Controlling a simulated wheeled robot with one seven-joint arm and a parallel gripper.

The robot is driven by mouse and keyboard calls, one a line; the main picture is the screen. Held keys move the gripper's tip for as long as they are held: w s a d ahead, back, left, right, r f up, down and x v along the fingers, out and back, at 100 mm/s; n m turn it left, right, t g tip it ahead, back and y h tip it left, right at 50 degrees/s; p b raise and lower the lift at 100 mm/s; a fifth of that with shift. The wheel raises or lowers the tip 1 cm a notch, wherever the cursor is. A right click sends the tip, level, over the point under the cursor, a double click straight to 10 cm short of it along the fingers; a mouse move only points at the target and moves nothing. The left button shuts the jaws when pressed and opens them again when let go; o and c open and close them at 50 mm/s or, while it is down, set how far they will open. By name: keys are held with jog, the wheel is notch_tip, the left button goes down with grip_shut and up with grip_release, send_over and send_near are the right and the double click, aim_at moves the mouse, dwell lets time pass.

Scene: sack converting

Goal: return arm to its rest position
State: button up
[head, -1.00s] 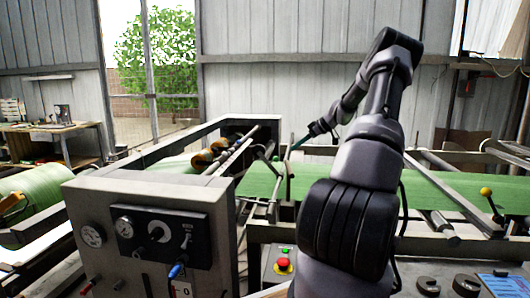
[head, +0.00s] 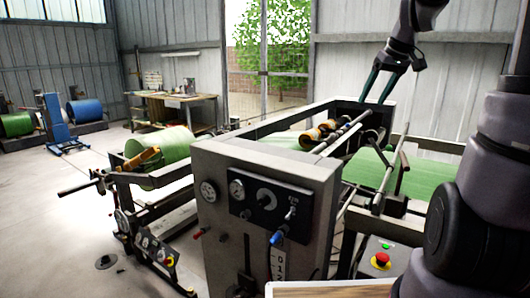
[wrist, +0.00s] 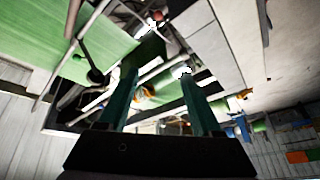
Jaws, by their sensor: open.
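My gripper (head: 376,88) shows at the upper right of the head view, with two dark green fingers pointing down and apart. It is open and nothing shows between the fingers. It hangs in the air above the back of the sack machine. In the wrist view, the two green fingers (wrist: 160,82) stand apart with the machine and green web behind them. My arm fills the right side of the head view, and its upper part is cut off by the top edge.
A control cabinet (head: 250,205) with gauges and levers stands in front. The green web (head: 405,175) runs behind it, near a red stop button (head: 381,260). A green roll (head: 158,160) sits at left. A workbench (head: 185,108) stands farther back. Open floor lies at left.

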jog(key=s+a+r+m+t, duration=0.1)
jog(key=s+a+m, duration=0.2)
jog(key=s, duration=0.7)
jog(key=s+a+r+m+t, duration=0.1)
jog(key=s+a+m, duration=0.2)
jog(key=s, duration=0.7)
jog(key=shift+s+a, duration=0.15)
jog(key=shift+s, duration=0.05)
